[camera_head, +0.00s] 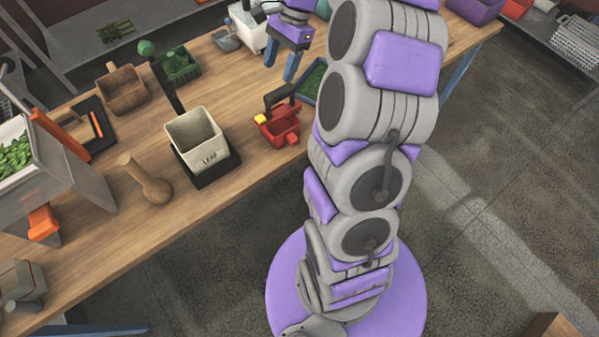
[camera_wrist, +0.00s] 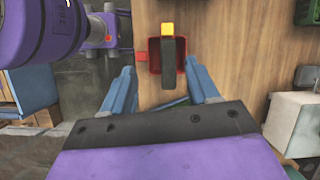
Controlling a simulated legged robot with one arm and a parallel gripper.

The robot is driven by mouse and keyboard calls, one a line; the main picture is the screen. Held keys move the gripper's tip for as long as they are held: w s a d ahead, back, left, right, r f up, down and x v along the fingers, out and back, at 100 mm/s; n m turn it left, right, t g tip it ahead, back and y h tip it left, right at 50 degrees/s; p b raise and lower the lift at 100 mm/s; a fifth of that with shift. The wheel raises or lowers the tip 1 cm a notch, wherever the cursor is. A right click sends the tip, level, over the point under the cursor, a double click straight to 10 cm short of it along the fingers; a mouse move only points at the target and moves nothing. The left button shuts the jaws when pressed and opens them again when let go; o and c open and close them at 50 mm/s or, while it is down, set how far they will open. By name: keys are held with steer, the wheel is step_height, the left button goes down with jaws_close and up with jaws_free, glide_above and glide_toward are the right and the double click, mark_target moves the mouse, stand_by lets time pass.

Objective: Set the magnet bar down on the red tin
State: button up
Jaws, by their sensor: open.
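The red tin (camera_head: 287,130) is on the wooden table, left of my arm in the head view. In the wrist view the red tin (camera_wrist: 154,62) lies ahead of the fingertips.
A white bin marked LEAF (camera_head: 197,136) stands left of the tin on a black base. A wooden pestle (camera_head: 147,184), a brown scoop box (camera_head: 123,91) and a green basket (camera_head: 180,66) are farther left. A green-filled blue-rimmed tray (camera_head: 312,80) is close behind the tin.

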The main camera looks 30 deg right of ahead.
steer(key=s+a+r+n+g+h, duration=0.15)
steer(key=s+a+r+n, duration=0.25)
steer(key=s+a+n, duration=0.65)
steer(key=s+a+f+n+h, duration=0.1)
steer(key=s+a+f+n, duration=0.1)
steer(key=s, duration=0.8)
steer(key=s+a+f+n+h, duration=0.1)
steer(key=s+a+n+h, duration=0.1)
steer(key=s, duration=0.8)
steer(key=shift+s+a+f+n, duration=0.35)
steer(key=shift+s+a+n, duration=0.05)
steer(key=shift+a+n, duration=0.35)
